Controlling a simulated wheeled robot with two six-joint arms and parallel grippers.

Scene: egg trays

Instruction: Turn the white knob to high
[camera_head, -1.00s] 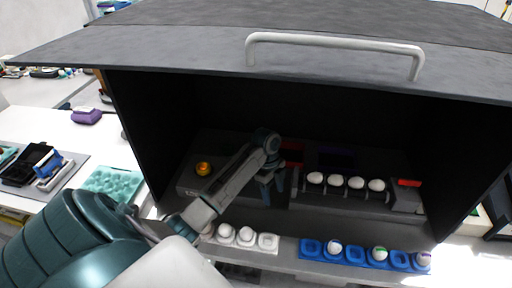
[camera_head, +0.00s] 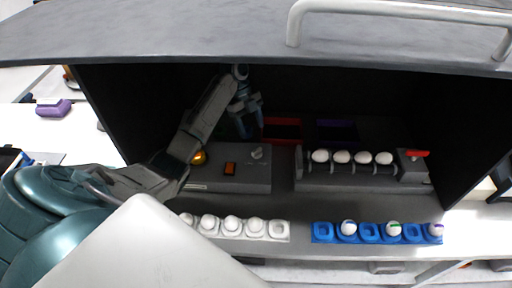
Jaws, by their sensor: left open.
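The white knob (camera_head: 258,153) is a small pale grey-white dial on top of a grey control box (camera_head: 225,181), toward its right end. Faint marks lie around the knob, too small to read. My left gripper (camera_head: 249,124) is open, its fingers pointing down, above and a little behind the knob in the picture. It looks apart from the knob. My right gripper is not in view.
An orange switch (camera_head: 230,168) and a yellow-orange dome (camera_head: 198,158) sit on the control box. A roller rack (camera_head: 352,180) with white eggs stands right. White (camera_head: 279,229) and blue (camera_head: 322,232) egg trays lie in front. A dark hood (camera_head: 260,32) encloses everything above.

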